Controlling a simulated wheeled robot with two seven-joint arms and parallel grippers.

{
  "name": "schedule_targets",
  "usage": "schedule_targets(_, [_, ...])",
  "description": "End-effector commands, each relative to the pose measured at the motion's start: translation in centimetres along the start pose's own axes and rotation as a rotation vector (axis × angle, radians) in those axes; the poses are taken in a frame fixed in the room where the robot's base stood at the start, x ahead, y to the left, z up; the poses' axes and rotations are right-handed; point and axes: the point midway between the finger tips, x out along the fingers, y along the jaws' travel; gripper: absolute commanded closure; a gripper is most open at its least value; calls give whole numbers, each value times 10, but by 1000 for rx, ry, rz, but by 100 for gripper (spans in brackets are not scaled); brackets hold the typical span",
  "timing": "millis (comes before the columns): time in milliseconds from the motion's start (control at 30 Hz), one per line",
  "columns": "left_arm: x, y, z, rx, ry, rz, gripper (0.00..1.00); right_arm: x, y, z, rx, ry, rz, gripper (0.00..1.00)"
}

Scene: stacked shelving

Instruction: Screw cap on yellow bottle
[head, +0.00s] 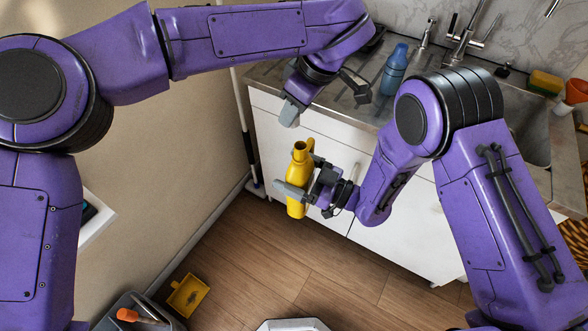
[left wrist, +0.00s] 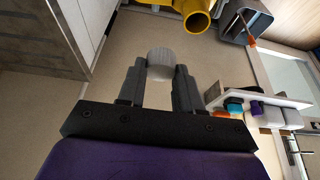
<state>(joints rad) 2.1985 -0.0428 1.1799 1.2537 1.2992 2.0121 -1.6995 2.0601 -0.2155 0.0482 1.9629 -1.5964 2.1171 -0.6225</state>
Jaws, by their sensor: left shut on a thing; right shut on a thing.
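The yellow bottle (head: 299,163) is held roughly upright in front of the white cabinet, its open mouth facing up. My right gripper (head: 300,192) is shut around its body. The bottle's round opening (left wrist: 197,22) also shows at the top of the left wrist view. My left gripper (head: 292,106) is above the bottle, pointing down. In the left wrist view my left gripper (left wrist: 160,72) is shut on a light grey cap (left wrist: 160,62) between its fingertips. The cap is apart from the bottle, with a gap between it and the mouth.
A blue bottle (head: 393,72) stands on the metal counter by the tap (head: 463,42) and sink. A yellow and green sponge (head: 545,84) lies at the right. A yellow dustpan (head: 188,295) and a toolbox (head: 140,312) are low at the left. The air around the bottle is clear.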

Motion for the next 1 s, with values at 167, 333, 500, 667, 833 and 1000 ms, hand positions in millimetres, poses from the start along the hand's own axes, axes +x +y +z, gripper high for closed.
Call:
schedule_targets(167, [-35,-10,18,-436,-1,-175,93,0,0,-1,-1,2,0,61])
schedule_targets(333, [-42,-25,22,-658,-4,-272,93,0,0,-1,-1,2,0,61])
schedule_targets(500, [-42,-26,22,-694,-4,-287,93,0,0,-1,-1,2,0,61])
schedule_targets(667, [-42,-26,22,-691,-4,-286,93,0,0,-1,-1,2,0,61])
schedule_targets(833, [-31,-26,26,-688,-4,-287,93,0,0,-1,-1,2,0,61])
schedule_targets(1000, [-15,-26,33,-687,-5,-286,93,0,0,-1,-1,2,0,61])
